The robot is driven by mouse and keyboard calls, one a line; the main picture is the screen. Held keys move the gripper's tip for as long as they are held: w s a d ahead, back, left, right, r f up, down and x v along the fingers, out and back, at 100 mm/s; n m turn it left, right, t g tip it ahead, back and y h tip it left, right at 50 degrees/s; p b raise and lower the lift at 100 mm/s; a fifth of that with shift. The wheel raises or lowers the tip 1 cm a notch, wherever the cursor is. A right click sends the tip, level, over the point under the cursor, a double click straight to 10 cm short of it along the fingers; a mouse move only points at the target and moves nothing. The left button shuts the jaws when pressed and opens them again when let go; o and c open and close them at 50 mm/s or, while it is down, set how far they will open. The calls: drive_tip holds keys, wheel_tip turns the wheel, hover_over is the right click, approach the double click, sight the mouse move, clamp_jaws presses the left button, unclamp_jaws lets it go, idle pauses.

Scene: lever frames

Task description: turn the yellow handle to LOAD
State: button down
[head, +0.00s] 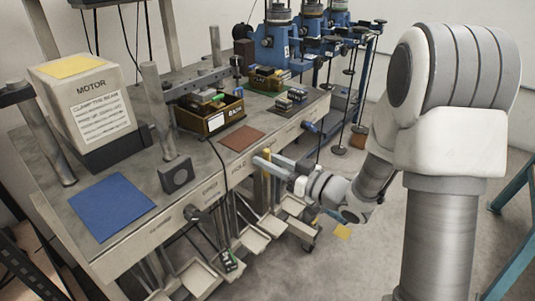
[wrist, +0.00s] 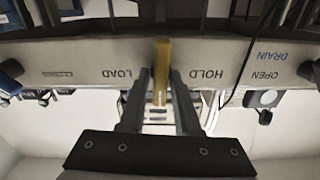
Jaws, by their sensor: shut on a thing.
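The yellow handle (wrist: 162,52) stands at the front edge of the bench, between the upside-down LOAD label (wrist: 118,73) and HOLD label (wrist: 206,75) in the wrist view. It runs straight across the edge panel, pointing at neither word. My gripper (wrist: 161,80) is shut on the handle, one dark finger on each side. In the head view my gripper (head: 263,168) reaches the bench front from the right, just right of the HOLD label (head: 238,165). A thin strip of the yellow handle (head: 267,157) shows there; the rest is hidden by my gripper.
A black knob (head: 194,214) sits by the OPEN label, and a dark cable hangs over the edge left of HOLD. Small trays (head: 252,240) stand below the bench front. A blue mat (head: 110,207) and a MOTOR box (head: 84,100) are at left.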

drive_tip(key=m+p, duration=0.4)
drive_tip(key=m, duration=0.1)
drive_tip(key=shift+w+d+f, duration=0.1)
drive_tip(key=shift+d, duration=0.1)
drive_tip(key=shift+f+m+p, duration=0.2)
drive_tip(key=shift+m+p, duration=0.9)
drive_tip(key=shift+m, duration=0.3)
drive_tip(key=shift+f, duration=0.1)
drive_tip(key=c, duration=0.8)
unclamp_jaws()
drive_tip(key=shift+r, duration=0.2)
drive_tip(key=shift+d, duration=0.15)
drive_tip(key=p+v, duration=0.1)
drive_tip(key=v, duration=1.6)
drive_tip(key=shift+p, duration=0.4)
